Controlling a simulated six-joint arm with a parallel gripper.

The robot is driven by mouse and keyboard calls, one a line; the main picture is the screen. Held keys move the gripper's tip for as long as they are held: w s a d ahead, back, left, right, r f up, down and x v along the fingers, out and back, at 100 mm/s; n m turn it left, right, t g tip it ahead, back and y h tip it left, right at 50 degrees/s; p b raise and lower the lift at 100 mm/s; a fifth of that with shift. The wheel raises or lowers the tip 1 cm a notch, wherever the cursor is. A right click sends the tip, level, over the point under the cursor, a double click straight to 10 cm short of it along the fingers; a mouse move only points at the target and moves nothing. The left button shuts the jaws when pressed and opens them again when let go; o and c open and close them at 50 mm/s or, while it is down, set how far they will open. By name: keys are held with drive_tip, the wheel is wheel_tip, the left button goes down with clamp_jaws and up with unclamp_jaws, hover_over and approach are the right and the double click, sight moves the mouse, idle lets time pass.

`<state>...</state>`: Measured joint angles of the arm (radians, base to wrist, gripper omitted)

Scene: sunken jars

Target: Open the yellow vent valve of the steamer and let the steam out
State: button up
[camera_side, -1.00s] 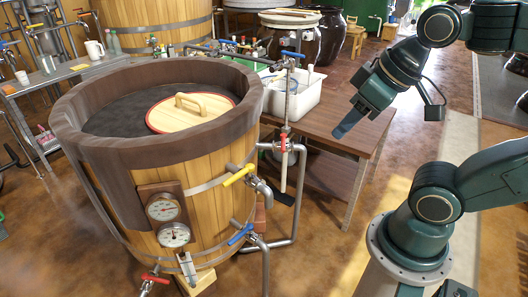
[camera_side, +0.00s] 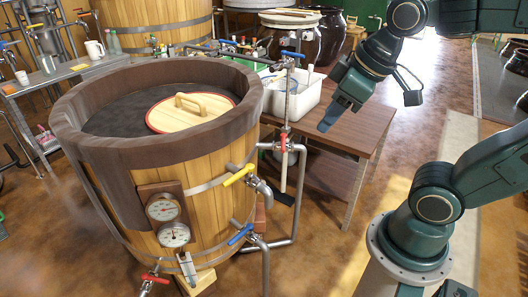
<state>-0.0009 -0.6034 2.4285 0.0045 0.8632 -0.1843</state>
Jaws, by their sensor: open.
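The steamer (camera_side: 140,200) is a large wooden tub with a dark rim, a round wooden lid on top and metal hoops. Its yellow vent valve handle (camera_side: 239,175) sits on a pipe stub on the tub's right side, slanting up to the right. My gripper (camera_side: 327,124) is in the air above the brown table, to the right of and higher in the picture than the yellow handle. It is open, empty and apart from the valve. The gap between its fingers is hard to make out from this side. No steam shows at the valve.
A blue-handled valve (camera_side: 240,234) sits below the yellow one. A red-handled valve (camera_side: 284,143) is on the upright pipe between tub and gripper. Two gauges (camera_side: 168,222) are on the tub's front. A white bin (camera_side: 295,95) stands on the brown table (camera_side: 345,135).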

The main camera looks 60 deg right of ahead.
drive_tip(key=w+f+n+g, duration=0.1)
drive_tip(key=w+f+n, duration=0.1)
drive_tip(key=w+n, duration=0.3)
drive_tip(key=w+f+n+g, duration=0.1)
drive_tip(key=w+f+n, duration=0.1)
drive_tip(key=w, duration=0.6)
drive_tip(key=n+g, duration=0.1)
drive_tip(key=n, duration=0.6)
hover_over(233, 177)
drive_tip(key=s, duration=0.3)
wheel_tip(233, 177, down, 12)
drive_tip(key=shift+a+r, duration=0.2)
drive_tip(key=shift+r, duration=0.05)
drive_tip(key=shift+f, duration=0.1)
drive_tip(key=shift+w+d+f, duration=0.1)
drive_tip(key=shift+w+f, duration=0.35)
drive_tip(key=shift+f, duration=1.75)
drive_tip(key=shift+w+d+f, duration=0.1)
drive_tip(key=shift+w+f, duration=0.35)
drive_tip(key=shift+f, duration=1.8)
drive_tip(key=shift+w+f, duration=0.45)
drive_tip(key=shift+f, duration=1.75)
drive_tip(key=shift+c, duration=0.4)
clamp_jaws()
